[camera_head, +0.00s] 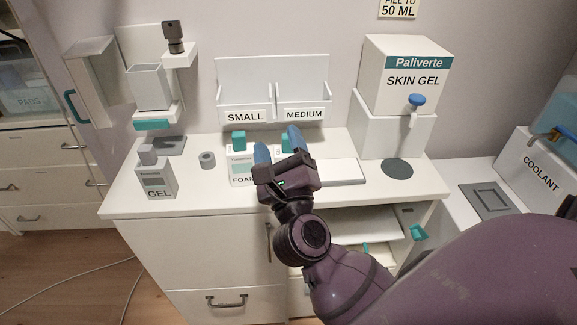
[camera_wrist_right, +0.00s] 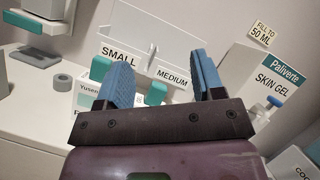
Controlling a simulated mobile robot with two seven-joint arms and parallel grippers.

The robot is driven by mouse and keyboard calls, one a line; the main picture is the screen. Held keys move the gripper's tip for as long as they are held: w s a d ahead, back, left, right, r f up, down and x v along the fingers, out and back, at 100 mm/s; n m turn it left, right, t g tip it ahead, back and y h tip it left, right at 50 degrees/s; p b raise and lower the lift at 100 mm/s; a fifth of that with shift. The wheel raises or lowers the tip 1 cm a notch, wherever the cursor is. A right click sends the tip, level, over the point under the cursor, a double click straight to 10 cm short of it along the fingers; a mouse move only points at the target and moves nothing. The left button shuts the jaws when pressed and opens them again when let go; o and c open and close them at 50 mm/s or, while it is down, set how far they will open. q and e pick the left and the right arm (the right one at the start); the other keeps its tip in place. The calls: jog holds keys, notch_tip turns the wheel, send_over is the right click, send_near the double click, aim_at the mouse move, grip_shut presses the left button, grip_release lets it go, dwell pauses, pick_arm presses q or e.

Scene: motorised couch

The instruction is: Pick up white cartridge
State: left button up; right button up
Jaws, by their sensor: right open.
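A white cartridge labelled FOAM (camera_head: 241,168) with a teal cap stands upright on the white counter. It also shows in the right wrist view (camera_wrist_right: 88,99), partly hidden by the left finger. A second teal cap (camera_head: 286,142) shows just behind my fingers; its body is mostly hidden. In the right wrist view the gripper (camera_wrist_right: 162,64) shows nothing clearly held. My left gripper is out of view.
The counter (camera_head: 132,205) has a small grey ring (camera_head: 207,159) on it. A SMALL/MEDIUM bin (camera_head: 272,80) stands behind, a skin gel dispenser (camera_head: 401,95) at the back right and a wall-side holder (camera_head: 148,87) at the left. A coolant box (camera_head: 537,170) is far right.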

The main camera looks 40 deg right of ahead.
notch_tip(320, 180, down, 5)
jog(key=d+m+g, duration=0.2)
jog(key=m+g, duration=0.3)
jog(key=m, duration=0.4)
jog(key=shift+g+h, duration=0.4)
jog(key=shift+h, duration=0.2)
jog(key=shift+d+f+x, duration=0.15)
jog(key=shift+x, duration=2.5)
jog(key=shift+d+f+x, duration=0.15)
jog(key=shift+f+x, duration=0.05)
jog(key=shift+x, duration=2.45)
jog(key=shift+s, duration=0.25)
grip_shut()
